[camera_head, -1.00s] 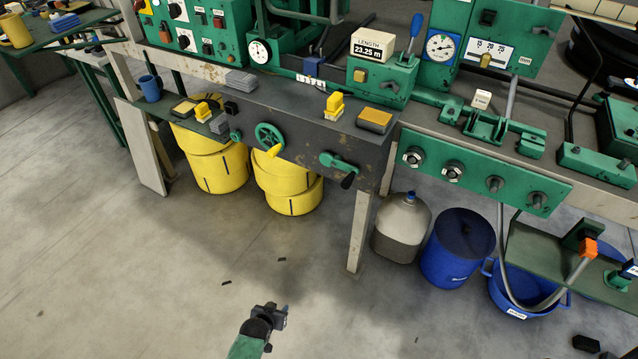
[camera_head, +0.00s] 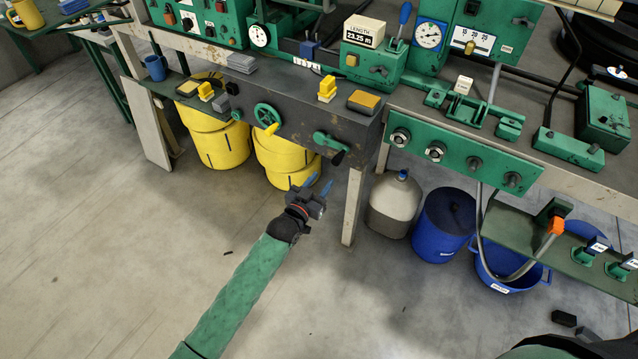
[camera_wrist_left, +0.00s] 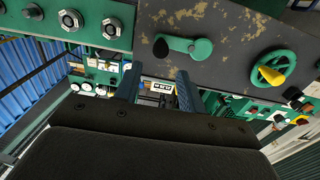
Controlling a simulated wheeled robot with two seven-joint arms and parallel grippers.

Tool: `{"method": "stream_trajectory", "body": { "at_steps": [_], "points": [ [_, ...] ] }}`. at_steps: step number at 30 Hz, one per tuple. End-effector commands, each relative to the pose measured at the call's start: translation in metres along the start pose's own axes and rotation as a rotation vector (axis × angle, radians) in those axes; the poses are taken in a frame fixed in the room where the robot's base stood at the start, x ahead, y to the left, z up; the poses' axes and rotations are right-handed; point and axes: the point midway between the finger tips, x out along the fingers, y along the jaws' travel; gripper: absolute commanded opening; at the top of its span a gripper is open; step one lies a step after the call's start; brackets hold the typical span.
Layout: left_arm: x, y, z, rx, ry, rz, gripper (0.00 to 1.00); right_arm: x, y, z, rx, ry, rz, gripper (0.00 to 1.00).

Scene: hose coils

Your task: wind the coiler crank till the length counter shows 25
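The length counter (camera_head: 363,34) is a cream box on the green bench unit and reads 23.25 m. A green crank arm with a black knob (camera_head: 328,144) is on the front of the dark bench panel. It also shows in the left wrist view (camera_wrist_left: 190,46), above the fingers. To its left is a green handwheel with a yellow handle (camera_head: 267,118); it shows at right in the left wrist view (camera_wrist_left: 274,68). My left gripper (camera_head: 317,186) is open and empty, below the crank and apart from it. Its two fingers (camera_wrist_left: 157,88) are spread. My right gripper is not in view.
Yellow drums (camera_head: 221,147) stand under the bench. A bench leg (camera_head: 354,203) is just right of my left gripper. A jug (camera_head: 393,208) and a blue bin (camera_head: 443,223) stand farther right. The floor (camera_head: 110,260) at left is clear.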

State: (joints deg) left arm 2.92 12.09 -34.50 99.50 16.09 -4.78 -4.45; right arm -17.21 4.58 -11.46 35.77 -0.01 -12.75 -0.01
Motion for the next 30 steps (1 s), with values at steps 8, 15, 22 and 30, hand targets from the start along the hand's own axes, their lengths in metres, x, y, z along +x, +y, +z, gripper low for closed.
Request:
{"method": "stream_trajectory", "body": {
  "at_steps": [8, 15, 22, 30],
  "points": [
    [0.020, 0.000, 0.002, 0.000, -0.001, 0.000, 0.40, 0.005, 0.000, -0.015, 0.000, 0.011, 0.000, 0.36],
    [0.039, 0.000, 0.002, 0.000, 0.000, -0.001, 0.40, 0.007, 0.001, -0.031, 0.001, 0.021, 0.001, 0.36],
    [0.058, 0.000, 0.002, 0.000, -0.001, 0.000, 0.40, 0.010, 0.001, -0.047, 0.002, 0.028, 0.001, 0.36],
    [0.079, 0.000, 0.002, -0.001, -0.001, -0.001, 0.40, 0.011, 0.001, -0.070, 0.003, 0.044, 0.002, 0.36]
  ]
}}
